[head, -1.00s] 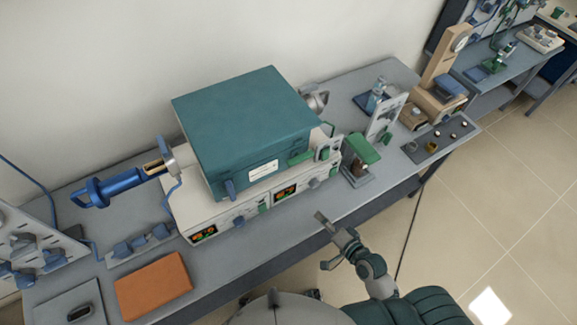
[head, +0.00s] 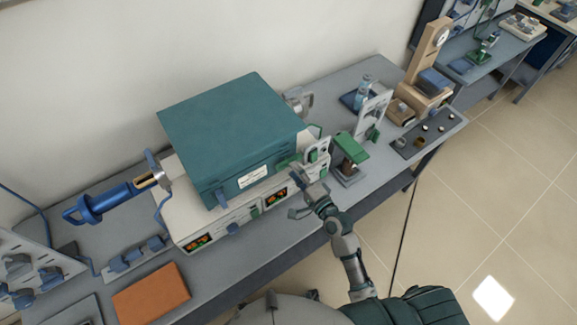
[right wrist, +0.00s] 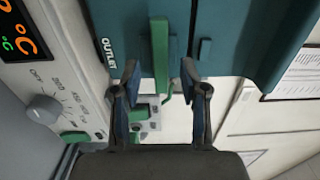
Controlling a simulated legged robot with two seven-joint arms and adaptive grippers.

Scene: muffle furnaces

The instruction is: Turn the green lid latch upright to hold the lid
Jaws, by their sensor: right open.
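The furnace (head: 228,125) has a closed teal lid and a pale front panel with lit displays. The green lid latch (head: 288,161) lies sideways along the front by the lid's right end. In the right wrist view the latch (right wrist: 160,50) is a long green bar running toward the picture top, parallel to the rotated OUTLET lettering. My right gripper (head: 303,194) is at the furnace front, just below the latch. In the right wrist view my right gripper (right wrist: 158,80) is open, its fingers apart on either side of the latch line, holding nothing. My left gripper is out of view.
A grey knob (right wrist: 43,109) and a small green part (right wrist: 75,136) sit on the panel. A green-topped device (head: 350,150) stands close right of the gripper. A blue-handled tube (head: 105,203) is at left, and an orange block (head: 150,293) lies on the bench.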

